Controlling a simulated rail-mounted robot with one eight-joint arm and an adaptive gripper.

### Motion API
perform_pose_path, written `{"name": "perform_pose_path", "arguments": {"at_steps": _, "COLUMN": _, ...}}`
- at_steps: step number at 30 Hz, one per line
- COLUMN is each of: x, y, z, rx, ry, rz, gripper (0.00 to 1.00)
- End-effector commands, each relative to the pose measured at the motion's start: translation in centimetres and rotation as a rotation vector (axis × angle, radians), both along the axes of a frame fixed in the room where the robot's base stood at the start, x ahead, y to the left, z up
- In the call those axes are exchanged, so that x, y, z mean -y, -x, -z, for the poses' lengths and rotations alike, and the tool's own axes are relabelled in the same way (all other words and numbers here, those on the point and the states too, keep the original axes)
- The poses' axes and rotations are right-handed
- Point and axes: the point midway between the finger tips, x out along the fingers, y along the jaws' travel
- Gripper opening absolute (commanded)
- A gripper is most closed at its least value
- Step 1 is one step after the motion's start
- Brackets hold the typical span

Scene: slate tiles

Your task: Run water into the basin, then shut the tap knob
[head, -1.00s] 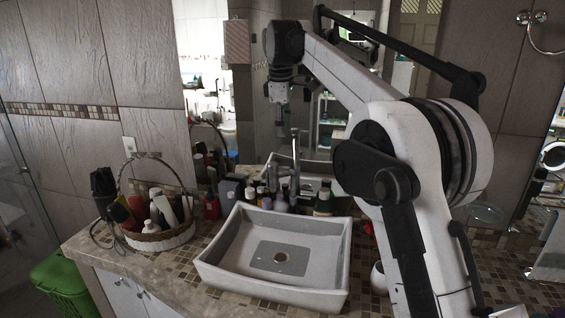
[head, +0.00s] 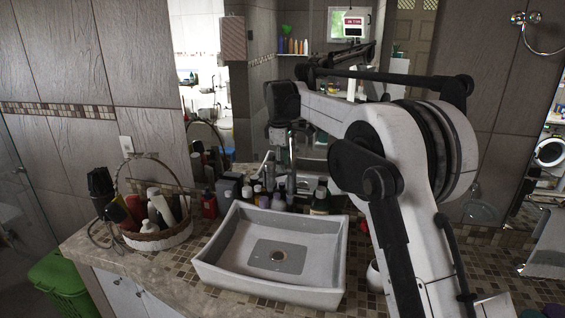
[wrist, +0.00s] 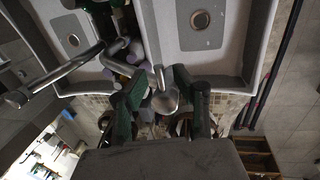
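The pale rectangular basin (head: 215,274) sits on the counter, its drain (head: 278,255) bare; I can make out no water in it. The metal tap (head: 291,187) stands at the basin's back edge. My gripper (head: 283,160) points down above and behind the tap, partly blurred against the mirror. In the wrist view the dark green fingers of my gripper (wrist: 163,76) are apart, with a rounded silver part of the tap, probably the knob (wrist: 165,101), between them. I cannot tell if they touch it. The basin (wrist: 257,45) shows at the top there.
A wicker basket (head: 160,238) of bottles and a black hair dryer (head: 100,185) are at the left. Several bottles (head: 320,198) crowd the basin's back edge near the tap. A large mirror is behind. A green bin (head: 62,285) stands at the lower left.

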Motion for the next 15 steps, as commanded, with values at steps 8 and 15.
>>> {"name": "perform_pose_path", "arguments": {"at_steps": 8, "x": 0.00, "y": -0.02, "z": 0.06, "rx": 0.000, "ry": 0.000, "rz": 0.000, "gripper": 0.24}}
{"name": "perform_pose_path", "arguments": {"at_steps": 15, "x": -0.01, "y": -0.01, "z": 0.05, "rx": 0.000, "ry": 0.000, "rz": 0.000, "gripper": 0.00}}
